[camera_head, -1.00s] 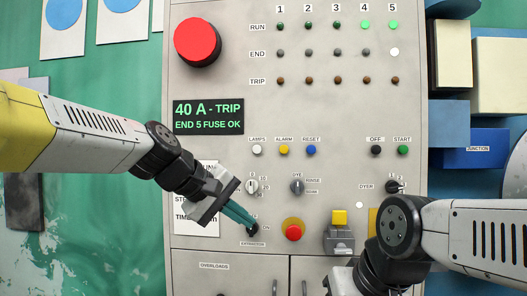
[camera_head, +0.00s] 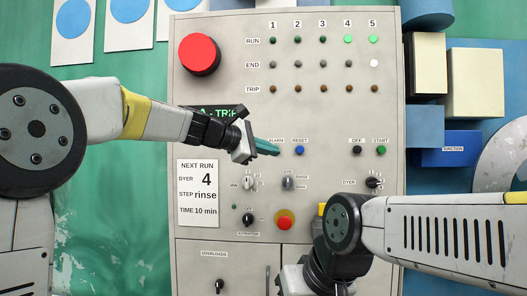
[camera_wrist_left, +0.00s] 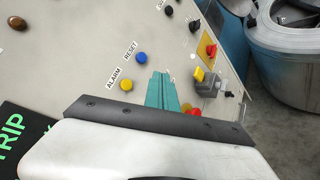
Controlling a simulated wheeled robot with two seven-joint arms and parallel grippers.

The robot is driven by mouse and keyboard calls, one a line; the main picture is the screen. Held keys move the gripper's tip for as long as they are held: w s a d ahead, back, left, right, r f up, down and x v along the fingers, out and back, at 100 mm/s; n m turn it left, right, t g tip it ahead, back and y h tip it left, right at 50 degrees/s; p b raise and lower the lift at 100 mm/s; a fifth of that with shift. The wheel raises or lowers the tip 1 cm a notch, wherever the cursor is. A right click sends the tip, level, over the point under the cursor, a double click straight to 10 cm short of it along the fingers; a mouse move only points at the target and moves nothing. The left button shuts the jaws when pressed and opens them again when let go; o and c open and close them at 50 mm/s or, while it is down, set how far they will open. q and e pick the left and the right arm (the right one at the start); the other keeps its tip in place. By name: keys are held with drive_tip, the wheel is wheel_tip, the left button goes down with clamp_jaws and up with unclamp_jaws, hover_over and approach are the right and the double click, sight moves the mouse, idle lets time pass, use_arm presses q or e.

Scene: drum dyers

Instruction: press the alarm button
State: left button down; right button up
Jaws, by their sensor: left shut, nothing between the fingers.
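The yellow alarm button (camera_wrist_left: 127,86) shows in the left wrist view beside its ALARM label, left of the teal fingers. In the head view the ALARM label (camera_head: 276,140) is partly visible, but the button is hidden behind my left gripper (camera_head: 274,151). That gripper is shut and empty, its teal fingertips overlapping the button's place in the row. In the left wrist view the shut fingers (camera_wrist_left: 162,88) point at the panel to the right of the button. I cannot tell whether they touch the panel. My right gripper (camera_head: 292,281) is at the bottom, its fingers not visible.
The blue reset button (camera_head: 299,150) is just right of the left fingertips. Knobs (camera_head: 288,183) and a red button with a yellow collar (camera_head: 285,221) sit lower. The black and green display (camera_head: 208,112) is partly covered by my left arm.

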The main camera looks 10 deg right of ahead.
use_arm(q)
drive_tip(key=w+d, duration=0.2)
drive_tip(key=w, duration=0.6)
drive_tip(key=shift+w+d, duration=0.2)
drive_tip(key=shift+w, duration=0.05)
drive_tip(key=shift+w, duration=0.1)
idle(1.8)
drive_tip(key=shift+w+d, duration=0.15)
drive_tip(key=shift+w, duration=0.1)
drive_tip(key=shift+w+d, duration=0.1)
drive_tip(key=shift+w, duration=0.4)
idle(0.7)
drive_tip(key=shift+s, duration=0.1)
drive_tip(key=shift+s+a, duration=0.25)
drive_tip(key=shift+s, duration=0.5)
drive_tip(key=shift+s+a, duration=0.2)
drive_tip(key=shift+s, duration=0.6)
drive_tip(key=shift+s+a, duration=0.25)
drive_tip(key=shift+s, duration=0.6)
drive_tip(key=shift+s+a, duration=0.2)
drive_tip(key=shift+s, duration=0.6)
